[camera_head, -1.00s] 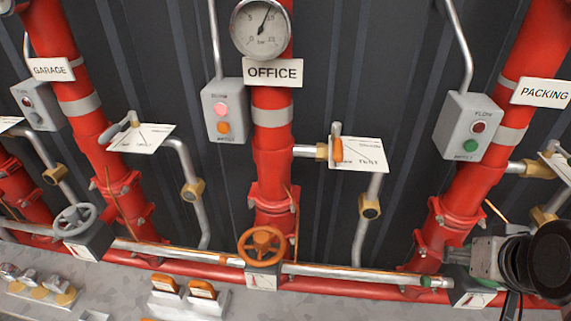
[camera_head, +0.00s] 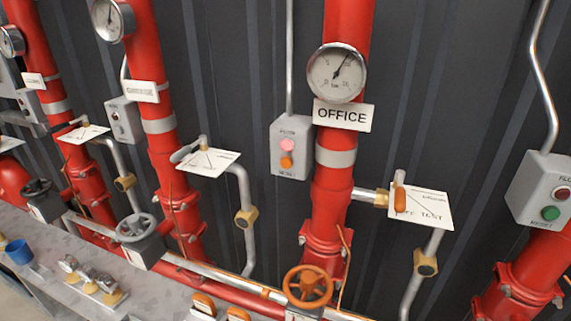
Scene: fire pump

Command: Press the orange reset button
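The orange reset button (camera_head: 286,162) sits low on a grey control box (camera_head: 291,147), under a lit pink lamp (camera_head: 288,145). The box is left of the red pipe with the OFFICE sign (camera_head: 342,116). The small print on the box is only partly legible. My gripper is not in this view, so its state and its distance from the button do not show.
An orange handwheel (camera_head: 307,287) stands below on the office pipe, and an orange-handled test valve (camera_head: 400,198) is to its right. Another grey box (camera_head: 543,188) with red and green buttons is at far right. More red pipes, gauges and a grey handwheel (camera_head: 136,228) are left.

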